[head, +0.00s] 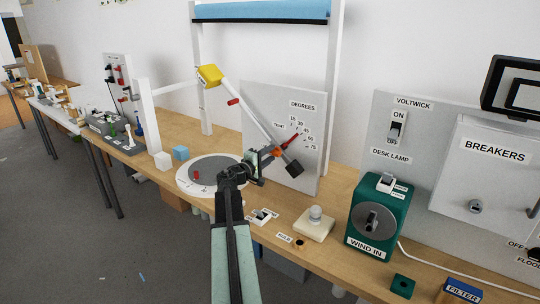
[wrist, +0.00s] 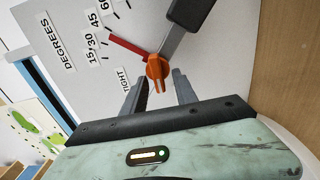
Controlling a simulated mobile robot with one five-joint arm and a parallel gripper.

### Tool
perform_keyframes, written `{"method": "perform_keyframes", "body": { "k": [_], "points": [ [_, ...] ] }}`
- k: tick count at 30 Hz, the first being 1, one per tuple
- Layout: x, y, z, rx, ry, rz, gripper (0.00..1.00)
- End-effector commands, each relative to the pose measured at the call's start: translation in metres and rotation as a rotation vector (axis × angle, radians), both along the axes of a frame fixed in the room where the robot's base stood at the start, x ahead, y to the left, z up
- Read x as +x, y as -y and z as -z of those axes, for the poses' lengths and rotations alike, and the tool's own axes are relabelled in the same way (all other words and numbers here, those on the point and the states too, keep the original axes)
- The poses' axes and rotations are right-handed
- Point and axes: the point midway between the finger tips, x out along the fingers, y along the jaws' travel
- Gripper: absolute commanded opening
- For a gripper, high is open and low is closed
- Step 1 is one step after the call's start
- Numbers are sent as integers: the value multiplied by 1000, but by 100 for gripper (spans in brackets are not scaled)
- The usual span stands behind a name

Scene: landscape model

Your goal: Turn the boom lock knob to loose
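The orange boom lock knob (wrist: 157,68) sits on the boom's pivot, on a white board (head: 256,112) marked DEGREES. Its grip part points toward my gripper in the wrist view. A TIGHT label (wrist: 125,79) is beside it, partly hidden by a finger; I see no LOOSE label. The boom (head: 246,112) slants from a yellow head (head: 209,75) at upper left to a dark block (head: 294,168) at lower right. My gripper (wrist: 160,78) is open, with one finger on each side of the knob's near end. Contact cannot be told.
A red pointer (wrist: 124,46) lies over the angle scale. Below the board are a round white turntable (head: 187,184), a switch (head: 263,215) and a bulb on a base (head: 314,224). A green WIND-IN box (head: 378,215) stands to the right.

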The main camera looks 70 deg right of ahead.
Motion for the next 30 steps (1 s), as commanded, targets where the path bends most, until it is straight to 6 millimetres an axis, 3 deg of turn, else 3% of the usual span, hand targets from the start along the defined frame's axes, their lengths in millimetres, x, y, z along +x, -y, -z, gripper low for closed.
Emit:
{"method": "perform_keyframes", "body": {
  "k": [5,15,18,30],
  "points": [
    [1,-6,0,-1,0,-1,35],
    [15,-66,0,0,0,-2,35],
    [18,-76,0,0,0,-1,35],
    [18,-76,0,0,0,0,35]
  ]
}}
